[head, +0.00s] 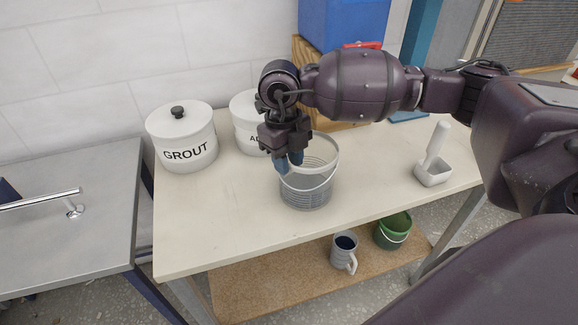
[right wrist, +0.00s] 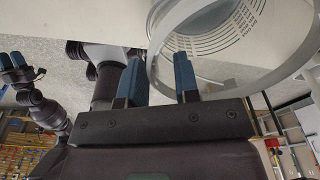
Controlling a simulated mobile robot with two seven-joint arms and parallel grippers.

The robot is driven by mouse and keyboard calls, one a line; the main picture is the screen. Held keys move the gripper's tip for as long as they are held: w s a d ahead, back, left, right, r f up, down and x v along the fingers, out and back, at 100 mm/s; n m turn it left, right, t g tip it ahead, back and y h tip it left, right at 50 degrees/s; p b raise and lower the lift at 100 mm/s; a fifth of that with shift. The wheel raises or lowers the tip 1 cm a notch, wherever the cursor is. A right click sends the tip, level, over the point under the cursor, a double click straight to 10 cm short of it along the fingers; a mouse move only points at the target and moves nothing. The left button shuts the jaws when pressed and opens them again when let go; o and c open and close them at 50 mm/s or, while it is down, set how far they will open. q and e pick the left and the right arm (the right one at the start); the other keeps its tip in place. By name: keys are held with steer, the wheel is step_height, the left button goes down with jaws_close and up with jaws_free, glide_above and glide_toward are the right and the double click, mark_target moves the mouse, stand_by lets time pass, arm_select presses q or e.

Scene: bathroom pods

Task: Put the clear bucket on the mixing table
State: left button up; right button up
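The clear bucket (head: 307,187), see-through with a pale rim and a thin handle, stands upright on a cream-topped table (head: 225,235). My right gripper (head: 289,163) points down at the bucket's left rim. In the right wrist view the right gripper's blue fingers (right wrist: 159,82) are apart, and the bucket's rim (right wrist: 158,50) passes between them; contact cannot be told. My left gripper (right wrist: 12,62) shows at the left of that view, its blue fingers apart and empty. A grey-topped table (head: 70,215) stands at the left; no label tells which table is the mixing table.
A white GROUT canister (head: 183,150) and another lidded canister (head: 246,132) stand behind the bucket. A grey mug (head: 344,252) and a green bucket (head: 393,232) are on the lower shelf. A metal bar (head: 40,200) crosses the grey table.

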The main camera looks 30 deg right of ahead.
steer(key=r, duration=0.6)
steer(key=w+r, duration=0.1)
steer(key=r, duration=0.3)
steer(key=shift+w+a+p, duration=0.1)
steer(key=shift+p, duration=0.2)
steer(key=shift+f, duration=0.1)
